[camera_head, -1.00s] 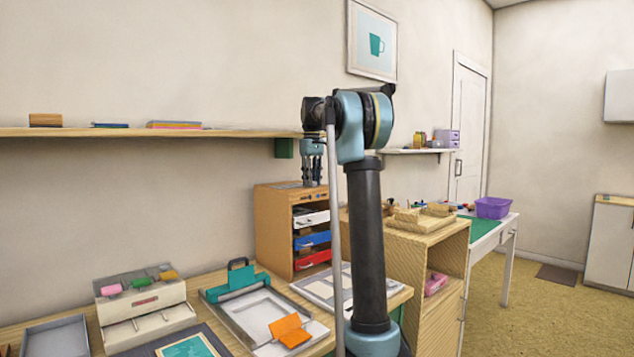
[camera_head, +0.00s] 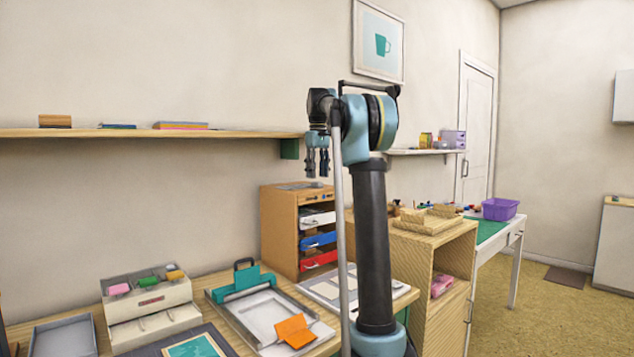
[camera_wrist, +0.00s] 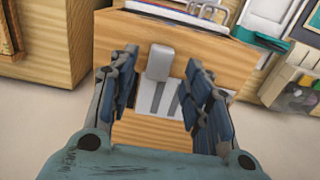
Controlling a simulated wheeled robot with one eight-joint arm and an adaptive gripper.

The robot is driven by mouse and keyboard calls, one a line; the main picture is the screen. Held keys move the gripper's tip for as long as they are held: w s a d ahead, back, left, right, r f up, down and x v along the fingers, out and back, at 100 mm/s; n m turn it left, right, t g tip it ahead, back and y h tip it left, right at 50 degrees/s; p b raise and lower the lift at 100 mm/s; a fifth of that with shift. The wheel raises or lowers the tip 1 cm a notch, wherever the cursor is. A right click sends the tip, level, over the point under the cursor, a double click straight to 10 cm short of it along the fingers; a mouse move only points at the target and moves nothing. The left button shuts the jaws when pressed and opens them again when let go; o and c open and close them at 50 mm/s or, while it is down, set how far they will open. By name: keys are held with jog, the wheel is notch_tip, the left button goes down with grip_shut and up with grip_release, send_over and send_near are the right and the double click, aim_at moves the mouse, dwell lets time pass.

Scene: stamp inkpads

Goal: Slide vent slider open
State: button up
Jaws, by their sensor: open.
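The vent slider (camera_wrist: 159,62) shows in the wrist view as a grey upright tab on top of the wooden drawer cabinet (camera_wrist: 150,130). Pale and dark vent slots (camera_wrist: 158,98) lie just below it in the picture. My gripper (camera_wrist: 162,72) is open, with one blue finger on each side of the tab in the picture and a gap to both. In the head view my gripper (camera_head: 317,172) points down above the cabinet (camera_head: 278,232), a little clear of its top. The tab itself is too small to make out there.
White, blue and red drawers (camera_head: 318,240) face the front of the cabinet. A wall shelf (camera_head: 150,133) runs behind and left of my gripper. A teal-handled tray (camera_head: 240,280) and a stamp box (camera_head: 148,300) stand on the table to the left.

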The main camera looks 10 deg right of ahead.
notch_tip(320, 180, up, 9)
jog(key=shift+f, duration=0.2)
dwell(0.6)
